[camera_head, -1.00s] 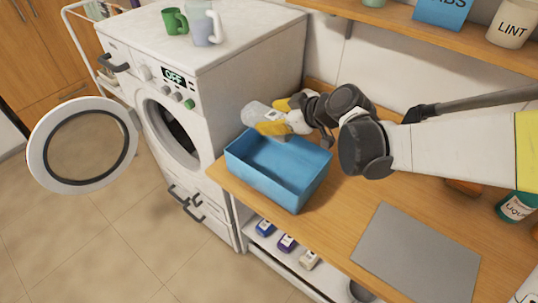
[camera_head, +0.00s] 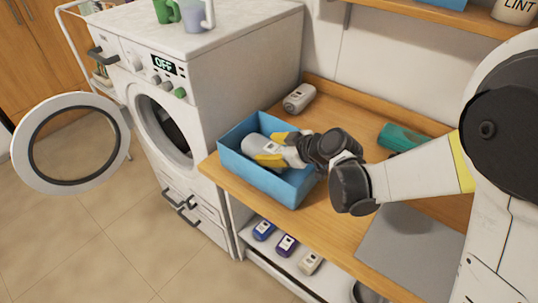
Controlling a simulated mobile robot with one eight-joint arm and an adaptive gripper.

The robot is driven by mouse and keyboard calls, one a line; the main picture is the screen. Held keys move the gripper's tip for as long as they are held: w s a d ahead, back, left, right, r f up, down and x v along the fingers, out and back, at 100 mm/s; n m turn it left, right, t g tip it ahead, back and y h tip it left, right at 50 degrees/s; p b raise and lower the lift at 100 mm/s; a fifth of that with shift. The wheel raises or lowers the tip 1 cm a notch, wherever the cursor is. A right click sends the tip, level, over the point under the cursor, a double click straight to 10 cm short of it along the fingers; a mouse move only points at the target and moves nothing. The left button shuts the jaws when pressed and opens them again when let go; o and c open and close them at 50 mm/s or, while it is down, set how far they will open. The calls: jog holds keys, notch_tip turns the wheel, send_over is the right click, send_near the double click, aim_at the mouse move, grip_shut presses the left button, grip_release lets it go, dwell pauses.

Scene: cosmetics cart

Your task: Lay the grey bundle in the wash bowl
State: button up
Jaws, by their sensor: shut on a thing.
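A light grey, rounded bundle with a small label (camera_head: 257,145) is in my gripper (camera_head: 276,148), between its yellow fingertips. It is lowered within the walls of the blue rectangular bowl (camera_head: 275,187), near the left and back side. I cannot tell whether it touches the bottom. My gripper reaches in over the right and back side of the bowl, and its wrist hides part of the rim. The bowl stands on the wooden counter beside the washing machine.
Another grey labelled item (camera_head: 299,98) lies behind the bowl. A green bottle (camera_head: 402,137) lies farther right, partly behind my arm. A grey mat (camera_head: 405,250) lies at the front right. The washing machine (camera_head: 235,75) stands left, its round door (camera_head: 28,160) open.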

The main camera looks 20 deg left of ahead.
jog(key=shift+f, duration=0.6)
jog(key=shift+r, duration=0.1)
jog(key=o, duration=1.3)
jog(key=s+d+r+m+h+p, duration=0.1)
jog(key=s+d+r+m+h, duration=0.2)
jog(key=d, duration=0.8)
jog(key=s+d+r+m+t+h+p, duration=0.1)
jog(key=s+d+r+m+h, duration=0.2)
jog(key=s+d+r+m, duration=0.3)
jog(key=s+d+r+m+h+p, duration=0.1)
jog(key=s+d+r+m+h, duration=0.2)
jog(key=d, duration=1.4)
jog(key=s+r+m, duration=0.1)
jog(key=s+m, duration=0.2)
jog(key=s, duration=0.4)
jog(key=shift+s+d+r+m+t+h+p, duration=0.2)
jog(key=shift+s+d+m+t+h+p, duration=0.1)
jog(key=shift+s+d+t+h+p, duration=0.1)
